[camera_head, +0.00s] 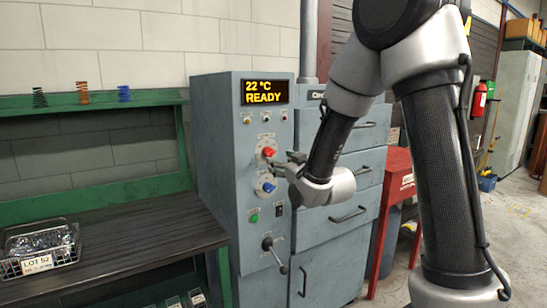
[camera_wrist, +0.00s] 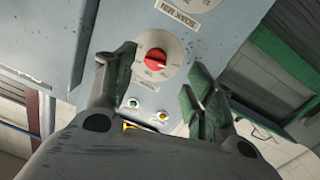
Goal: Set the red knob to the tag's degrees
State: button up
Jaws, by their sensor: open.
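The red knob (camera_head: 269,152) sits on a round pale dial on the front of the grey-blue machine cabinet (camera_head: 220,140). In the wrist view the red knob (camera_wrist: 156,60) shows between and beyond my fingers, with markings around it too small to read. My gripper (camera_head: 283,163) is in front of the panel, close to the red knob; contact cannot be told in the head view. In the wrist view my gripper (camera_wrist: 163,78) is open, with nothing between the fingertips. A tag (camera_head: 38,264) on a wire basket reads "LOT 52"; no degrees are readable on it.
A display (camera_head: 265,92) reads "22 °C READY". A blue knob (camera_head: 267,187) is below the red one, then a green button (camera_head: 254,218) and a crank handle (camera_head: 272,249). A dark bench (camera_head: 140,238) stands at left, with several springs on the green shelf (camera_head: 60,108).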

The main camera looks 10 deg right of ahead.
aim_at(271, 153)
jog(key=x, duration=0.2)
jog(key=r+x, duration=0.1)
jog(key=x, duration=0.4)
jog(key=shift+w+a+r, duration=0.1)
jog(key=shift+w+r, duration=0.05)
jog(key=shift+w, duration=0.25)
jog(key=c, duration=1)
